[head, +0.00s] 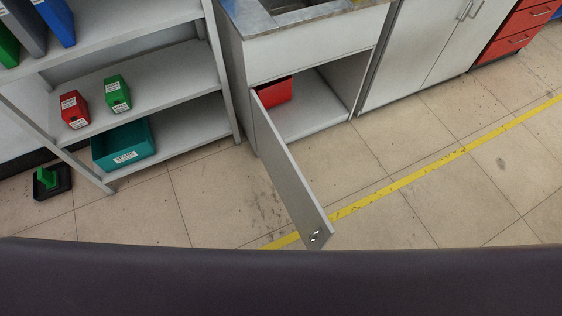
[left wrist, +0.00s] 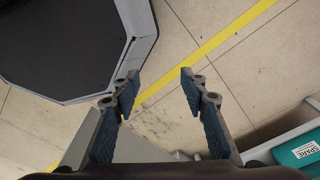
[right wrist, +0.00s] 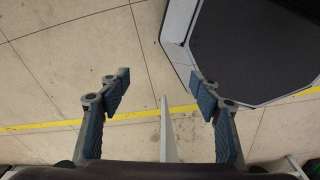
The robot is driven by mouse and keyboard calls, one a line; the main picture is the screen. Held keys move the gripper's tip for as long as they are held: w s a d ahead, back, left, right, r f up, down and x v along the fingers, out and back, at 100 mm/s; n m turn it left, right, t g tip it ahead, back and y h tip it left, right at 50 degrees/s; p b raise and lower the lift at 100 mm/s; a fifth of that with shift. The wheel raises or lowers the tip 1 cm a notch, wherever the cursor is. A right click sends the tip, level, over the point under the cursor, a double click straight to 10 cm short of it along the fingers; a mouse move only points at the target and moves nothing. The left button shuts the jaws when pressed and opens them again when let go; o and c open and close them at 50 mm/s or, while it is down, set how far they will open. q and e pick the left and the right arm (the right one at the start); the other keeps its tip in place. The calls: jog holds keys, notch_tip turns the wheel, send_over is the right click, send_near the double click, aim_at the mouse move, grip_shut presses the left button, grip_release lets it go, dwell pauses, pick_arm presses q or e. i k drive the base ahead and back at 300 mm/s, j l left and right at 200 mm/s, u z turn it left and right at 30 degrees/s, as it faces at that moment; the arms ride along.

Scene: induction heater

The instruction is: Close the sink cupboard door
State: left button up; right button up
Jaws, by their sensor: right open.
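The sink cupboard door (head: 288,170) is a light grey panel that stands wide open, hinged at the left side of the sink cupboard (head: 318,45). Its free end, with a small metal handle (head: 315,236), points towards me. In the right wrist view the door (right wrist: 167,130) shows as a thin upright edge between the fingers in the picture; I cannot tell how far below them it is. My right gripper (right wrist: 160,78) is open and empty. My left gripper (left wrist: 160,76) is open and empty, with a grey panel, likely the door, low behind its fingers. Neither gripper shows in the head view.
A red box (head: 274,91) sits inside the cupboard. A shelf rack (head: 185,70) with red and green boxes and a teal bin (head: 148,146) stands left. White cupboards (head: 415,50) and red drawers (head: 512,42) stand right. The floor right of the door is clear, with a yellow line (head: 425,172).

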aim_at(315, 229)
jog(key=i+j+z, duration=0.1)
jog(key=j+z, duration=0.3)
jog(key=j, duration=0.15)
jog(key=k+j+z, duration=0.15)
jog(key=j+z, duration=0.15)
jog(key=k+j+z, duration=0.3)
jog(key=j, duration=0.2)
jog(key=i+j, duration=0.05)
jog(key=i, duration=0.05)
